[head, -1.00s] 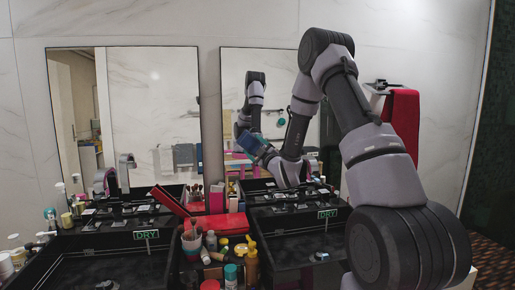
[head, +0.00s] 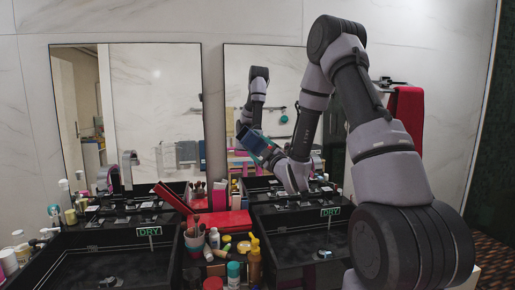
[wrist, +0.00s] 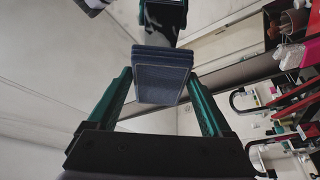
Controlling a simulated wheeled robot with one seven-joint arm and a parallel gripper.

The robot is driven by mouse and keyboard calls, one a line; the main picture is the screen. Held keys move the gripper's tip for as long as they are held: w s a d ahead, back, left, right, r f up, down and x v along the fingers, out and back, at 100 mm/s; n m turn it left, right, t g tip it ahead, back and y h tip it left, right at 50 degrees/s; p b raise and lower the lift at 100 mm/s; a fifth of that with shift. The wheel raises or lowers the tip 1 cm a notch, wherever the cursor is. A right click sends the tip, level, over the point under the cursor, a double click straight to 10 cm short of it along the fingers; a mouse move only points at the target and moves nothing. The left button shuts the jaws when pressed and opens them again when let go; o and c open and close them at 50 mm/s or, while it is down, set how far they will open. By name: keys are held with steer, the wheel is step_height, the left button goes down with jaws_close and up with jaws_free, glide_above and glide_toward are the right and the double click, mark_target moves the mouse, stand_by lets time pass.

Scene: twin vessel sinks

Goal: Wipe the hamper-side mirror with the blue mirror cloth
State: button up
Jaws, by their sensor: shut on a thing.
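My gripper (wrist: 160,78) is shut on the blue mirror cloth (wrist: 161,88), a thick folded pad between its green fingers. In the head view my gripper (head: 262,146) holds the blue cloth (head: 250,136) up in front of the right mirror (head: 285,62), above the right sink's back ledge. The arm covers part of that mirror, and its reflection shows in the glass. In the wrist view a dark reflection lies just beyond the cloth; I cannot tell whether cloth and glass touch. The left mirror (head: 150,75) hangs clear of the arm. I cannot make out a hamper.
Two black sinks (head: 85,262) with green DRY signs stand below the mirrors. A red towel (head: 405,112) hangs at the right.

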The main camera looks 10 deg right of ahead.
steer(key=shift+s, duration=0.1)
steer(key=shift+s, duration=1.4)
steer(key=shift+w, duration=0.1)
steer(key=w, duration=0.6)
steer(key=shift+w, duration=0.3)
steer(key=shift+w+f, duration=0.1)
steer(key=shift+w, duration=0.85)
steer(key=shift+d, duration=0.1)
steer(key=d, duration=0.3)
steer(key=shift+d, duration=0.4)
